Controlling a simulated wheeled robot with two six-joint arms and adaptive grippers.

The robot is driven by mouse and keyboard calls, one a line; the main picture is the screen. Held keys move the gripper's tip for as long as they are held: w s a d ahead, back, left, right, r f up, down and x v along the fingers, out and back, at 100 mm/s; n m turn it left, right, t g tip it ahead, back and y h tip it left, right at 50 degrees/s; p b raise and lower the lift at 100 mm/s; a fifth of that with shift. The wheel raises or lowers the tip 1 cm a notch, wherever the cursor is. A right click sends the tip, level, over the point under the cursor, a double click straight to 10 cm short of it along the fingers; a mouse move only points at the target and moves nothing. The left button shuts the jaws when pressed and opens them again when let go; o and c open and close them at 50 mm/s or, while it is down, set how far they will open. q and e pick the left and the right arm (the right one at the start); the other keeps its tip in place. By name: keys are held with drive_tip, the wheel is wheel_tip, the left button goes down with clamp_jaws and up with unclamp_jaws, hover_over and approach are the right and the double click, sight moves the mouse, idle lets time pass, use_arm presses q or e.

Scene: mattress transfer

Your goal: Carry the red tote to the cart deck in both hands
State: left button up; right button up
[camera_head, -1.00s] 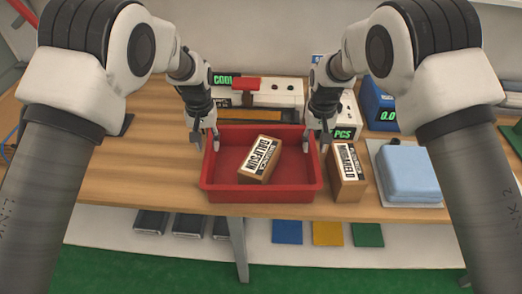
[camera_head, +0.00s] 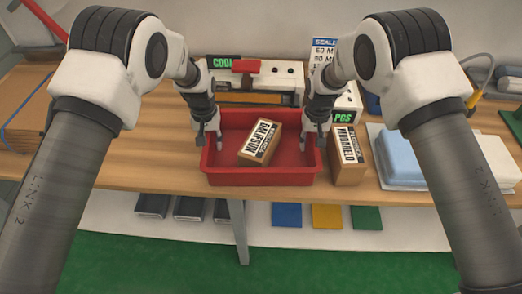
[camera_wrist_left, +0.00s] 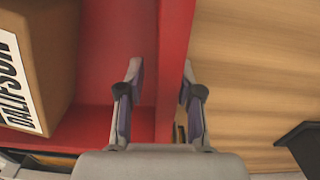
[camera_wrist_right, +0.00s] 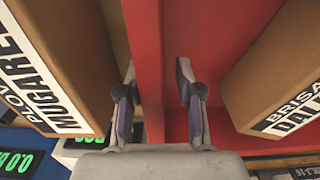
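The red tote (camera_head: 262,178) sits on the wooden table, with a brown box labelled DALIFSON (camera_head: 262,143) lying askew inside it. My left gripper (camera_head: 209,140) is at the tote's left wall. In the left wrist view its fingers (camera_wrist_left: 161,85) are apart, with the red wall (camera_wrist_left: 174,60) running between them. My right gripper (camera_head: 313,142) is at the tote's right wall. In the right wrist view its fingers (camera_wrist_right: 157,85) are also apart, on either side of the wall (camera_wrist_right: 145,50). Neither gripper visibly clamps the wall. The cart deck cannot be made out.
A brown box labelled MUGARELD (camera_head: 348,162) stands close against the tote's right side. Blue and white folded pads (camera_head: 402,155) lie further right. A sealer (camera_head: 255,85) and a scale display (camera_head: 343,117) stand behind. The table (camera_head: 140,160) left of the tote is clear.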

sight(312, 136)
use_arm(q)
drive_tip(key=shift+f, duration=0.15)
use_arm(e)
drive_tip(key=shift+f, duration=0.1)
use_arm(q)
clamp_jaws()
use_arm(e)
clamp_jaws()
